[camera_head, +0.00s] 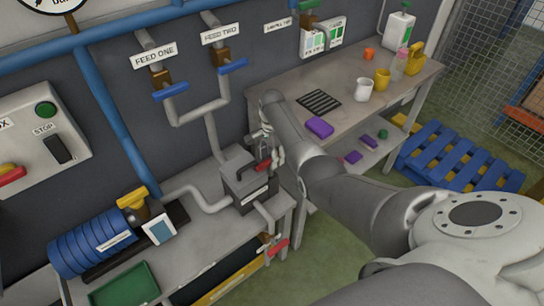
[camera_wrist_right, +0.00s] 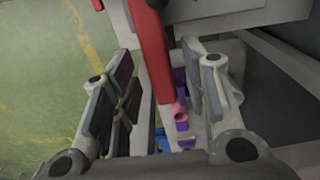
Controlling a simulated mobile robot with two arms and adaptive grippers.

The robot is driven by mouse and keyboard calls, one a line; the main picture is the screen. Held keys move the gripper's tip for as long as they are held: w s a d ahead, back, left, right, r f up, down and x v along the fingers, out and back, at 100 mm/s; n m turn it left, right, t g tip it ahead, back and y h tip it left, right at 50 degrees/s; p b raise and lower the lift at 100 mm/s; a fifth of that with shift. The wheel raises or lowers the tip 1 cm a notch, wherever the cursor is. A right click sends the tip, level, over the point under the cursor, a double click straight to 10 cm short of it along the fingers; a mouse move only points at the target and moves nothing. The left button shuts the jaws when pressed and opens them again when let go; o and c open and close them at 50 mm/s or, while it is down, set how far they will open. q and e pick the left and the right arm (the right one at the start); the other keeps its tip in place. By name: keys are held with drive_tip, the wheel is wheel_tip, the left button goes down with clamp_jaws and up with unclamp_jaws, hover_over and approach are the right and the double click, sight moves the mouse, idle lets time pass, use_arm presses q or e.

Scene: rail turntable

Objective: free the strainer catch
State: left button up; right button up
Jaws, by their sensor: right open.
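The strainer (camera_head: 240,186) is a dark grey box on the grey bench, with pipes joining it on both sides and a pale label on its front. Its red catch (camera_head: 263,168) shows at the top, partly hidden by my right gripper (camera_head: 271,150), which reaches down over the strainer from the right. In the right wrist view, the red catch (camera_wrist_right: 151,50) runs as a long bar between the two spread fingers of my right gripper (camera_wrist_right: 160,75). The gripper is open; I cannot tell whether a finger touches the bar. My left gripper is not in view.
A red-handled drain valve (camera_head: 276,245) sits below the strainer. A blue motor (camera_head: 92,243) and green tray (camera_head: 125,285) are to the left. Blue feed handles (camera_head: 171,92) are on the wall above. The workbench (camera_head: 290,108) with mugs stands right, beyond my arm.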

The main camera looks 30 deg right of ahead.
drive_tip(key=shift+f, duration=0.2)
clamp_jaws()
